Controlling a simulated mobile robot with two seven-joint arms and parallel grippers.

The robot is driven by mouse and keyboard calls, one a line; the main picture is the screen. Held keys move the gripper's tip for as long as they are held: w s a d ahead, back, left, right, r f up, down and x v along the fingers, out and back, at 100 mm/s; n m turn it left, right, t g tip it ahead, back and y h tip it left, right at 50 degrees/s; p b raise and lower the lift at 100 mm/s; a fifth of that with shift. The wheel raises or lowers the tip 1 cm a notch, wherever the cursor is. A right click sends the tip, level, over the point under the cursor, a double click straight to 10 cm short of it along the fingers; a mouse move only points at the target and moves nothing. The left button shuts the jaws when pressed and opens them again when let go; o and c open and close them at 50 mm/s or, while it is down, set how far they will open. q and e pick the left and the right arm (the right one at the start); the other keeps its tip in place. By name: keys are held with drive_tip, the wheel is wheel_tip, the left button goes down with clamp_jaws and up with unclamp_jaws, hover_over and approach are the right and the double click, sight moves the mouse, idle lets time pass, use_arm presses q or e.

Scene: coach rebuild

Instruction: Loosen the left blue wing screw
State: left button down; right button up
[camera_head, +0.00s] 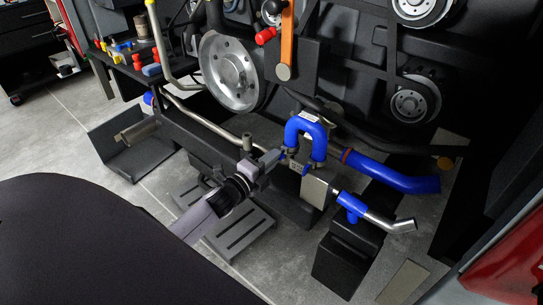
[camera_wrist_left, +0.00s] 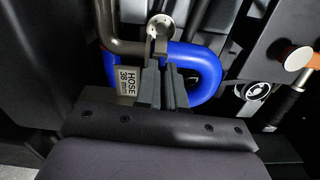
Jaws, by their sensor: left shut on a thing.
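The screw is almost wholly hidden between the fingertips. My right gripper is not in view.
A second blue hose (camera_head: 390,173) runs off to the right, and a blue fitting with a metal spout (camera_head: 390,222) lies below it. A large metal pulley (camera_head: 230,70) and an orange lever (camera_head: 287,40) are above. A slotted grey step (camera_head: 222,222) lies beneath the arm.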

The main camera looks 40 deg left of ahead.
use_arm(q)
drive_tip(key=shift+d+f+n+p, duration=0.1)
drive_tip(key=shift+n+p, duration=1.1)
drive_tip(key=shift+n, duration=3.35)
drive_tip(key=shift+d+f+n+p, duration=0.1)
drive_tip(key=shift+n+p, duration=1.1)
drive_tip(key=shift+n, duration=3.35)
drive_tip(key=c, duration=1.2)
unclamp_jaws()
drive_tip(key=shift+c, duration=0.2)
drive_tip(key=shift+s, duration=0.1)
drive_tip(key=s+p, duration=0.1)
drive_tip(key=s, duration=0.6)
drive_tip(key=shift+a, duration=0.3)
